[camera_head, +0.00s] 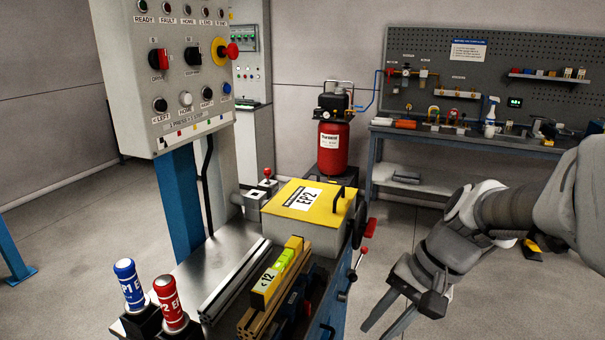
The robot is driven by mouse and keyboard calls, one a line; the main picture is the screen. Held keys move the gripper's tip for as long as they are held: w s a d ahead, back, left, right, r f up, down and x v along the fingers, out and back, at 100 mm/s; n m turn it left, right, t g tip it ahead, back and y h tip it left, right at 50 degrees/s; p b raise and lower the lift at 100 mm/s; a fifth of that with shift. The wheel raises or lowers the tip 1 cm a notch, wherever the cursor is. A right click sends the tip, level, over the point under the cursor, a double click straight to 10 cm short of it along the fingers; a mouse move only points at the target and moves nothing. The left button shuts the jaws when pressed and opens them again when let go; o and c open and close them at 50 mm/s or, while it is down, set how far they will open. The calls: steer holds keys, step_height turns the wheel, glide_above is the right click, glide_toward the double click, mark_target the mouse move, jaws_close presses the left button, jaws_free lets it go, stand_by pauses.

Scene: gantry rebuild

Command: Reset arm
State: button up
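My arm enters from the right edge and my gripper (388,318) hangs at the lower right, pointing down and left. Its two fingers are spread apart with nothing visible between them. The gripper is over the floor, to the right of the metal workbench (222,262) and apart from it in the picture.
The bench holds a yellow-lidded EP2 box (300,200), a yellow "12" block (268,282), a blue cylinder (130,284) and a red cylinder (170,302). A control panel (180,70) stands behind. A red compressor (333,147) and tool bench (465,135) are at the back.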

steer(key=s+d+r+n+t+h+p, duration=0.1)
steer(key=s+r+n+t+h, duration=0.3)
steer(key=s+r+n+t, duration=0.1)
steer(key=shift+s+r+n+h, duration=0.4)
steer(key=shift+s+r+n, duration=0.3)
steer(key=shift+r, duration=0.4)
